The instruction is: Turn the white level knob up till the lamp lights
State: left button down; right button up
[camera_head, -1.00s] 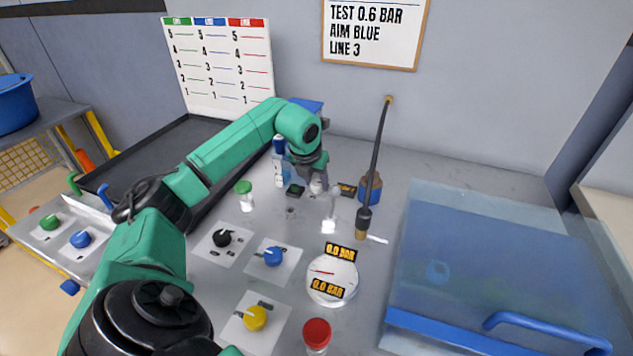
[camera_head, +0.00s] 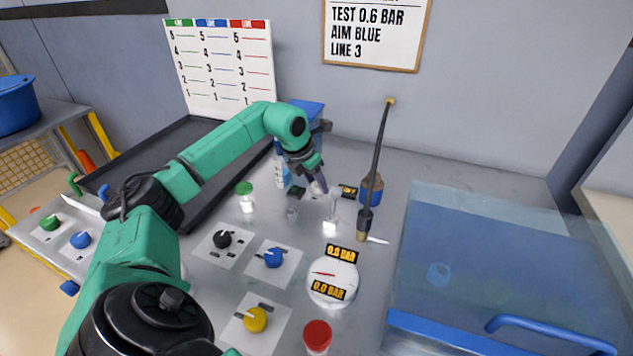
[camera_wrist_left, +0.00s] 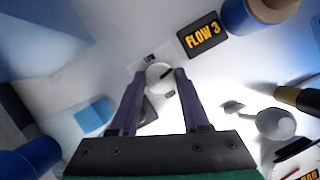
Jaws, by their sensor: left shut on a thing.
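The white knob (camera_wrist_left: 160,76) is round with a dark pointer mark and sits on a pale plate in the wrist view. My left gripper (camera_wrist_left: 159,79) has its two purple fingers on either side of it, shut on it. In the head view the left gripper (camera_head: 317,184) comes down at a tilt onto the white knob (camera_head: 318,189), which its fingers partly hide. A dark display beside the knob (camera_wrist_left: 202,36) reads FLOW 3. I cannot make out a lit lamp. My right gripper is not in view.
A small white stand (camera_head: 330,226) is close in front of the knob. A blue-banded pot with a dark rod (camera_head: 371,190) stands to the right.

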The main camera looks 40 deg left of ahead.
pick_arm(q)
jog(key=shift+r, duration=0.1)
jog(key=shift+c, duration=1.9)
grip_release()
jog(key=v, duration=1.4)
jog(key=shift+s+r, duration=0.2)
